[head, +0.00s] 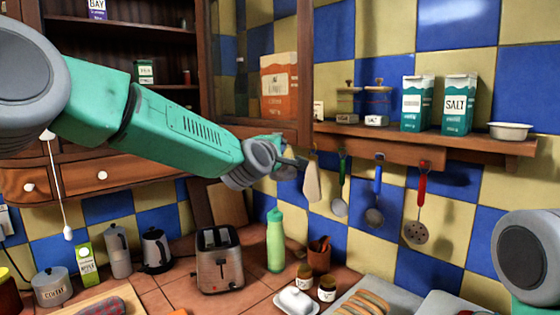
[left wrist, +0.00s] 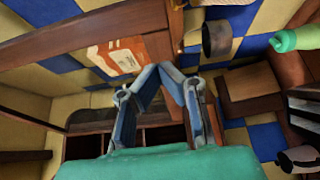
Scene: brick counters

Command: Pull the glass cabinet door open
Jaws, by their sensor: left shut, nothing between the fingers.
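The glass cabinet door (head: 305,70) stands swung out from the wooden cabinet (head: 204,60) at upper left, its glass see-through and its wooden frame at the right of the open shelves. My left arm reaches across in front of the cabinet. My left gripper (head: 298,162) is just below the door's lower right corner, in front of the wall. In the left wrist view my left gripper (left wrist: 170,68) has its blue-grey fingers closed together, with nothing between them. I cannot tell whether it touches the door. My right gripper is out of view; only part of that arm shows.
A wall shelf (head: 430,143) holds salt boxes, jars and a bowl (head: 510,131); utensils hang below it. An orange box (head: 279,85) shows through the door glass. A toaster (head: 219,262) and green bottle (head: 275,240) stand on the tiled counter below.

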